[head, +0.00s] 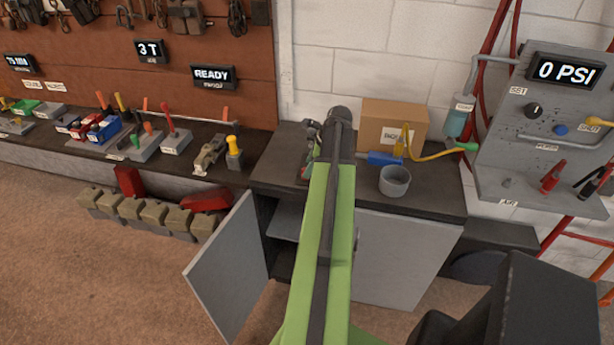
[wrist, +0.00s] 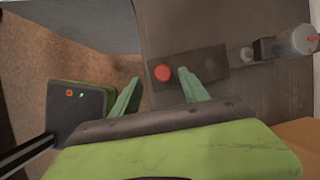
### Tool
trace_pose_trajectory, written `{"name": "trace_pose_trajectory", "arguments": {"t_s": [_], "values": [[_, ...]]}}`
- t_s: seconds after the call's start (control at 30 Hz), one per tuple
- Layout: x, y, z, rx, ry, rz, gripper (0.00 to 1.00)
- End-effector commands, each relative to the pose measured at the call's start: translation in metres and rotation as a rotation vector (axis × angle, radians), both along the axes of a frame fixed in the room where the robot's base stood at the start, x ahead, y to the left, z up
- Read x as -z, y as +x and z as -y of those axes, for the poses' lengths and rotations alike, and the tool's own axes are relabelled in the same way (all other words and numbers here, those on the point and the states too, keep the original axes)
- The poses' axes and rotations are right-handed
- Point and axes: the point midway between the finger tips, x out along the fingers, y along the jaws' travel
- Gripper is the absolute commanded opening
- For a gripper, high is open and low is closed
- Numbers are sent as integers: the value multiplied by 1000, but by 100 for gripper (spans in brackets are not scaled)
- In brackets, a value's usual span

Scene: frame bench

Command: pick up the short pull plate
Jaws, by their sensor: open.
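A dark, flat rectangular plate (wrist: 205,70) with a round red knob (wrist: 162,73) at its left end lies on the dark bench top in the wrist view. It may be the short pull plate, but I see no label. My gripper (wrist: 158,77) is open, its two green fingers apart on either side of the red knob in the picture. I cannot tell the height between the fingertips and the knob. In the head view my green arm reaches over the bench top and hides most of this spot and the fingertips.
On the bench are a cardboard box (head: 393,122), a grey cup (head: 394,181) and a blue tool (head: 385,159) with a yellow hose. The cabinet door (head: 226,266) below hangs open. A gauge panel (head: 550,130) stands right; another tool bench (head: 90,157) stands left.

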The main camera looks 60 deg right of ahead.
Motion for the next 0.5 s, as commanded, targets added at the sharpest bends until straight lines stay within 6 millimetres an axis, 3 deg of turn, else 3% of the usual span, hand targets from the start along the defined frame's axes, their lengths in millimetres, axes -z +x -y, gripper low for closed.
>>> {"name": "trace_pose_trajectory", "arguments": {"t_s": [0.23, 0.5], "values": [[44, 15, 4, -1, 0, 0, 52], [45, 18, 3, 1, 0, 0, 52]]}}
